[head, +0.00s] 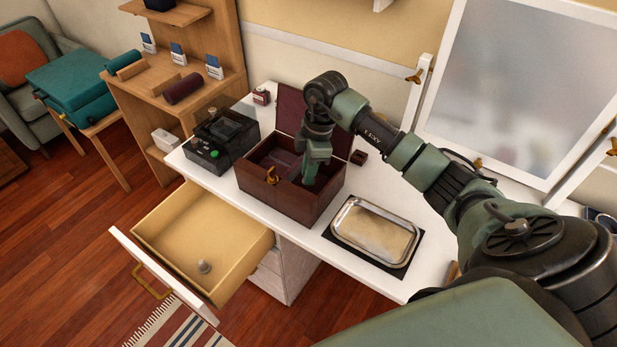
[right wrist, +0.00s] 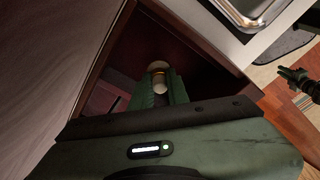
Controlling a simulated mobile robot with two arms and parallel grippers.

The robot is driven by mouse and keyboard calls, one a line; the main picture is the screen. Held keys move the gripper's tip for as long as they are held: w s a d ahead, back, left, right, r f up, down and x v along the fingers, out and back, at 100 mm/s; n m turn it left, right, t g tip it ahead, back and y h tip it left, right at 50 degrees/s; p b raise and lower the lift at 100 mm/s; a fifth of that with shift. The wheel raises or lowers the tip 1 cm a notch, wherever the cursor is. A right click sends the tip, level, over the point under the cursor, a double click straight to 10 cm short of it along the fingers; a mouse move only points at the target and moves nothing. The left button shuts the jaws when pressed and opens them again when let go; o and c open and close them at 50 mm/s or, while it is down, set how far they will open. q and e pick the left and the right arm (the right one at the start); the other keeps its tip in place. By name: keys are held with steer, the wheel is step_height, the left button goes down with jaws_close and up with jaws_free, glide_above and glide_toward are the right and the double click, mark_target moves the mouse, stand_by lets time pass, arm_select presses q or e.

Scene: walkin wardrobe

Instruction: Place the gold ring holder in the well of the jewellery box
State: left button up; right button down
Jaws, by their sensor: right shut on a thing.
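The dark red-brown jewellery box (head: 297,206) stands on the white table with its lid (head: 291,108) raised at the back. My right gripper (head: 309,181) reaches down into the box's right part. In the right wrist view my right gripper (right wrist: 158,88) is shut on the gold ring holder (right wrist: 158,68), whose pale rounded top and gold band show between the fingers. The holder is inside the box walls; whether its base touches the floor of the well is hidden. In the head view the gripper hides the holder. A dark gripper-like part, seemingly my left gripper (right wrist: 297,82), shows small at the right edge of the wrist view.
A metal tray (head: 374,229) on a dark mat lies right of the box. A black case (head: 221,138) stands to its left. The open drawer (head: 170,262) juts out at the front with a small grey knob-like thing (head: 204,266) inside. A framed mirror (head: 540,80) stands behind.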

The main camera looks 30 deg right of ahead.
steer(key=shift+f, duration=1.35)
steer(key=shift+f, duration=0.15)
steer(key=c, duration=1.4)
jaws_free()
steer(key=shift+o, duration=0.2)
step_height(320, 180, up, 12)
steer(key=d+b, duration=0.1)
steer(key=shift+s+d, duration=0.35)
steer(key=shift+s, duration=0.05)
